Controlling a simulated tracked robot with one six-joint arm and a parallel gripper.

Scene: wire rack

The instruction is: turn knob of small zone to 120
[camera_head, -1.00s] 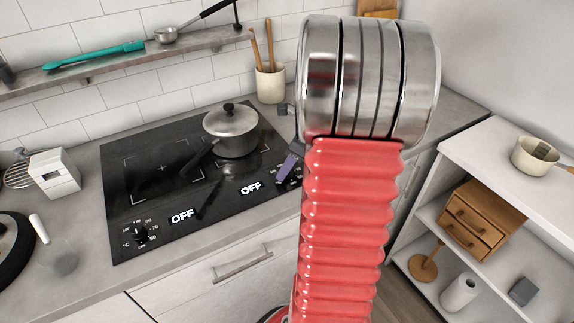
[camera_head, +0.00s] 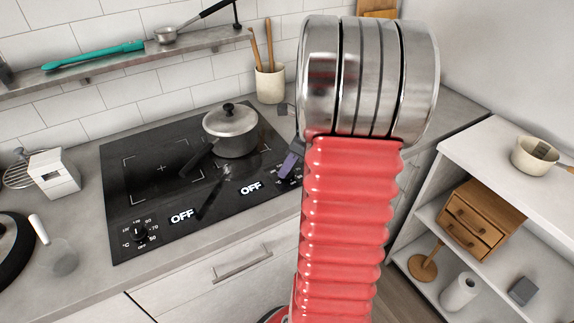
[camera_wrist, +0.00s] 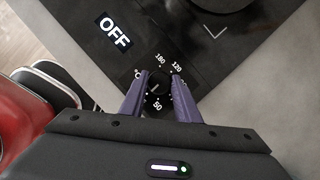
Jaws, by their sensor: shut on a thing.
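The black cooktop (camera_head: 150,200) has two knobs and two displays reading OFF. In the wrist view, my gripper (camera_wrist: 159,92) has its purple fingers on both sides of a small black knob (camera_wrist: 158,82), shut on it. Printed numbers around this knob include 180, 120 and 50; some marks are hidden by the fingers. An OFF display (camera_wrist: 114,31) lies to its upper left. In the head view my gripper (camera_head: 290,165) shows only as a purple piece at the cooktop's right front corner, and the knob there is mostly hidden. The other knob (camera_head: 138,233) is at the left front.
A lidded steel pot (camera_head: 230,132) stands on the back right of the cooktop, its handle pointing front left. A utensil crock (camera_head: 271,83) stands behind. A white box-shaped holder (camera_head: 54,174) stands left. The front counter strip is clear.

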